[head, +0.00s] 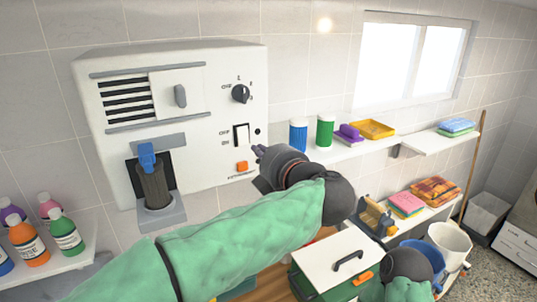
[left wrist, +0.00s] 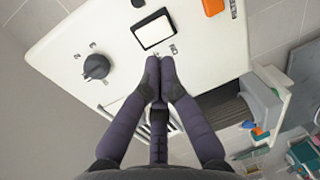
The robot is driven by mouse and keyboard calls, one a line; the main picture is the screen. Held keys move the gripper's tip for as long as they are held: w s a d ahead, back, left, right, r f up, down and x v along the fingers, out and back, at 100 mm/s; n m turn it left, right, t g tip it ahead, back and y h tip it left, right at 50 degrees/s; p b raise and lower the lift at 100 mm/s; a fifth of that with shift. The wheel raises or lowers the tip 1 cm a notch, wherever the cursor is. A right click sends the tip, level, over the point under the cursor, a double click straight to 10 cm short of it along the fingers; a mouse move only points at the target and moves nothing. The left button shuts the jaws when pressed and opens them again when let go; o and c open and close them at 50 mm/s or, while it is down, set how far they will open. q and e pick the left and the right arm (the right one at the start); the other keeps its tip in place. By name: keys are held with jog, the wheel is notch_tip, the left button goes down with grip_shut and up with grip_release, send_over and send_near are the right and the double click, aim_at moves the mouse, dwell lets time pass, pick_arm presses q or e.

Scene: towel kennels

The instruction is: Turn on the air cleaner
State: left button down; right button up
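The air cleaner (head: 195,95) is a white wall box with a slatted vent, a sliding cover, a black dial (head: 240,93) and a white rocker switch (head: 242,134) marked with small labels. The switch also shows in the left wrist view (left wrist: 155,32), with the dial (left wrist: 96,66) to its left. An orange button (head: 242,166) sits below the switch. My left gripper (head: 258,151) is just right of and below the switch. In the left wrist view its fingertips (left wrist: 160,66) are together and empty, close to the panel beside the switch; contact cannot be told.
A blue-handled dark cylinder (head: 153,180) stands in the cleaner's lower holder. Bottles (head: 66,235) stand on a shelf at lower left. Blue and green canisters (head: 325,131) and a yellow tray (head: 372,129) are on the right shelf. A white-lidded green box (head: 340,256) is below.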

aim_at(243, 140)
pick_arm(q)
jog(key=p+x, duration=0.1)
jog(key=x, duration=0.6)
jog(key=shift+w+a, duration=0.1)
jog(key=shift+w, duration=0.2)
jog(key=shift+f, duration=0.1)
jog(key=shift+a+f+b, duration=0.1)
jog(key=shift+b, duration=0.3)
jog(key=t+b, duration=0.1)
jog(key=b, duration=0.1)
jog(key=t+y+b, duration=0.1)
jog(key=b, duration=0.2)
jog(key=shift+w+a+f, duration=0.1)
jog(key=shift+w+f, duration=0.15)
jog(key=shift+f, duration=0.05)
jog(key=shift+r, duration=0.2)
